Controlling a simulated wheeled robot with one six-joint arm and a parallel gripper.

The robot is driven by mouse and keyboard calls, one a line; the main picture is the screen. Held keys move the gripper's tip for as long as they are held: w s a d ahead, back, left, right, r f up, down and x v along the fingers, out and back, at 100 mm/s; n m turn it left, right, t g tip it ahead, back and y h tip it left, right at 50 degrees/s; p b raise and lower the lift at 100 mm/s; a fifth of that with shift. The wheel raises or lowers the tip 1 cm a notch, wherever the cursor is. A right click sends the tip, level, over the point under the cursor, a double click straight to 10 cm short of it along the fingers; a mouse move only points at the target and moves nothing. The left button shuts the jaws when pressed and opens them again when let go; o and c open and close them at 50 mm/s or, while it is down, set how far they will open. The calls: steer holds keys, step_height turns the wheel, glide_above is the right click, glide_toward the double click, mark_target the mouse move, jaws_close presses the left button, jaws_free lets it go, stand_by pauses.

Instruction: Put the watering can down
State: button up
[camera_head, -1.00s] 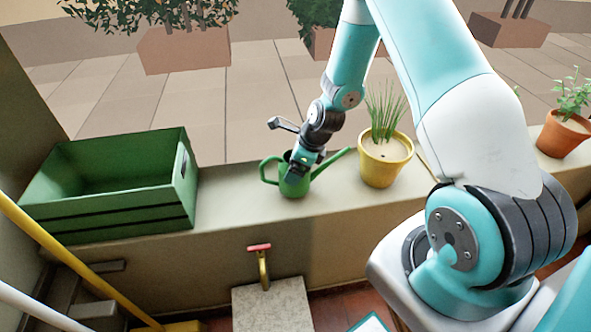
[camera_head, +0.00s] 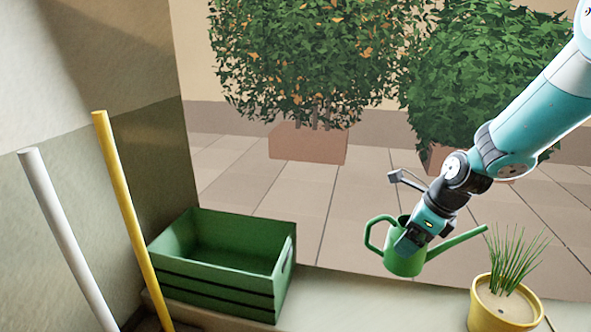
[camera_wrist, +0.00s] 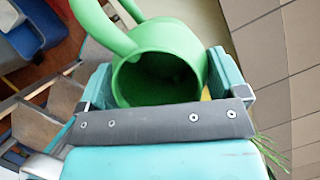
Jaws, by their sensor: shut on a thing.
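The green watering can (camera_head: 402,262) hangs from my gripper (camera_head: 412,240) in the head view, between the green crate and the yellow pot. Its handle is to the left and its spout points right and slightly up. My gripper is shut on the can near its rim. In the wrist view the can (camera_wrist: 182,42) sits between the two fingers of my gripper (camera_wrist: 165,85), with its dark opening facing the camera. The can appears raised above the ledge (camera_head: 370,305); its base looks clear of the surface.
A green crate (camera_head: 225,290) stands on the ledge to the left. A yellow pot (camera_head: 497,312) with a grassy plant stands to the right. The ledge between them is bare. A yellow pole (camera_head: 130,215) and a white pole (camera_head: 62,235) stand at far left.

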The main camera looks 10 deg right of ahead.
mark_target(404, 262)
steer(key=shift+s+a+f+n+g+y+p, duration=0.15)
steer(key=shift+f+n+g+y+p, duration=0.3)
steer(key=shift+n, duration=0.65)
steer(key=f+n+g, duration=0.1)
steer(key=n, duration=0.2)
steer(key=s+a+f+n+g+p, duration=0.1)
steer(key=f+n, duration=0.1)
steer(key=n, duration=0.1)
steer(key=f+n+g+p, duration=0.1)
steer(key=n, duration=0.3)
steer(key=shift+s+a+f+g, duration=0.2)
steer(key=shift+s+g, duration=0.05)
steer(key=shift+s, duration=0.15)
steer(key=s+a+f+n+g+h+p, duration=0.1)
steer(key=s+f+n+g+h+p, duration=0.2)
steer(key=n, duration=1.1)
step_height(404, 262, down, 2)
steer(key=shift+s+a+f+n+h, duration=0.2)
steer(key=shift+s+n+h, duration=0.1)
steer(key=shift+s+h, duration=0.35)
steer(key=shift+r, duration=0.1)
